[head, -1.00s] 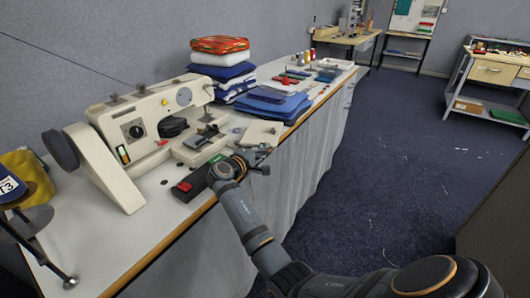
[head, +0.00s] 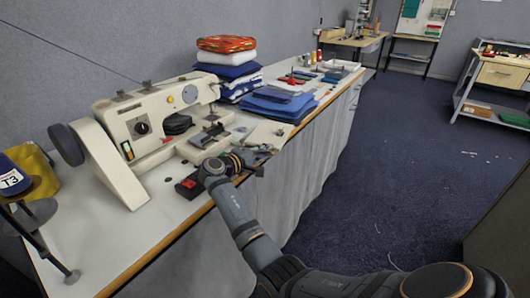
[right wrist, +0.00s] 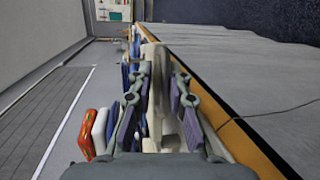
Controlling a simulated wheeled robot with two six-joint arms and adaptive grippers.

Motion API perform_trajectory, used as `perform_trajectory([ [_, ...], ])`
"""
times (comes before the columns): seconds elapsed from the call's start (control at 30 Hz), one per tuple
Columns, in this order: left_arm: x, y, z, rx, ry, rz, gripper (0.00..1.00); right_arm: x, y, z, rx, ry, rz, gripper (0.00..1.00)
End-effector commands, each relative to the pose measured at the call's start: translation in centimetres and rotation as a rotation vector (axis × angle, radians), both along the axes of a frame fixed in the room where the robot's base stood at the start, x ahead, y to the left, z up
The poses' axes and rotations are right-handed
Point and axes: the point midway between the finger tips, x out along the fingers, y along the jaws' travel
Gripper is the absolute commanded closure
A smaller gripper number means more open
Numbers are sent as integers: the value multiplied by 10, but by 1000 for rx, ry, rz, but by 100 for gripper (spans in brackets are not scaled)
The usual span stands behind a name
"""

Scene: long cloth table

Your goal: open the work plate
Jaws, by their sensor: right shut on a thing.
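The cream sewing machine (head: 148,118) stands on the long table. The pale work plate (head: 268,133) is at its right end, by the table's front edge. My right gripper (head: 262,154) is at the plate's near side, its arm coming in from the lower right. In the right wrist view, my right gripper (right wrist: 159,95) has its fingers on either side of the pale plate (right wrist: 160,68), shut on it. The fingers partly hide the plate, and its hinge cannot be made out. My left gripper is not in view.
Folded blue cloths (head: 275,105) lie just behind the plate, with a stack of cushions (head: 228,62) farther back. A red and black item (head: 188,186) lies on the table near my right wrist.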

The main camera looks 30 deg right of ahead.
Motion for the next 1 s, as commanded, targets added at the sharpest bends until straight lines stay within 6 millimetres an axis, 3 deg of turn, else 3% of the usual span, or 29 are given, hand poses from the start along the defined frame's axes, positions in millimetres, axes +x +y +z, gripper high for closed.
perform_trajectory([
  [0.07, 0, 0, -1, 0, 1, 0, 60, -3, 0, -10, 10, 20, -5, 100],
  [0.1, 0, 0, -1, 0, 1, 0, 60, -3, 0, -10, 9, 19, -5, 78],
  [0.2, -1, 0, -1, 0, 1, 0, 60, -3, 0, -9, 7, 17, -5, 68],
  [0.77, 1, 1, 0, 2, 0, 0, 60, -1, 0, -2, 3, 6, -3, 68],
  [0.87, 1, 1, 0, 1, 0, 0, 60, -1, 0, 9, 3, 2, -2, 68],
  [1.0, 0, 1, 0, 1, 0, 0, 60, -1, 0, 41, 3, -2, -3, 68],
])
